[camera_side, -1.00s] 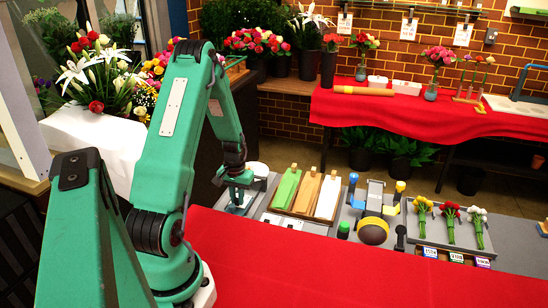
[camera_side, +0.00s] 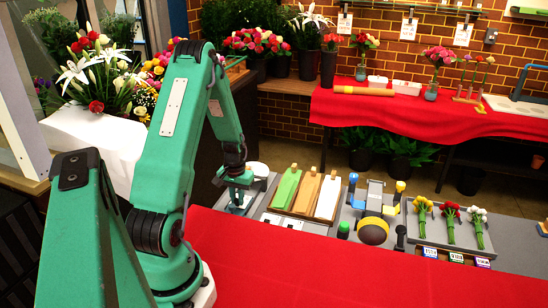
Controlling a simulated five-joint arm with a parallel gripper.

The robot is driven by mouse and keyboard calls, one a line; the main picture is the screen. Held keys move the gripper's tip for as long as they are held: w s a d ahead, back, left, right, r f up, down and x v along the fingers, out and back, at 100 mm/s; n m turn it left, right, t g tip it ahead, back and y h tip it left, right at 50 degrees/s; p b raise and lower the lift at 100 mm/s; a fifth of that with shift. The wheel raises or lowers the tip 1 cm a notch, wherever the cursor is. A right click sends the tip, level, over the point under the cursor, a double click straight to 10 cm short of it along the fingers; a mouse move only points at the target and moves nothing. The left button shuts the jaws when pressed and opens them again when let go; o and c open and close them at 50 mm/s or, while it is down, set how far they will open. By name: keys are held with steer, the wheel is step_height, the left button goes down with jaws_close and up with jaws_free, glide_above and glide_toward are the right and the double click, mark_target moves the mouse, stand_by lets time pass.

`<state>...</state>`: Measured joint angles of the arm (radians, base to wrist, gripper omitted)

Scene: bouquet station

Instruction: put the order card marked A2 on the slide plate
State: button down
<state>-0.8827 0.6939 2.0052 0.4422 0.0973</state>
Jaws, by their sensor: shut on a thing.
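Two small white cards (camera_side: 282,221) lie flat at the front edge of the grey surface, right of my gripper. Their marks are too small to read, so I cannot tell which is A2.
A rack with green, orange and white strips (camera_side: 305,193) stands right of my gripper. Further right are a device with a brown round part (camera_side: 374,232) and a tray (camera_side: 457,236) with three small bouquets and labels before it. The red cloth (camera_side: 350,278) in front is clear.

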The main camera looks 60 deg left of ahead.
steer(key=shift+f, duration=0.2)
stand_by(0.6)
steer(key=c, duration=0.9)
jaws_free()
steer(key=shift+r, duration=0.1)
steer(key=shift+r, duration=3.4)
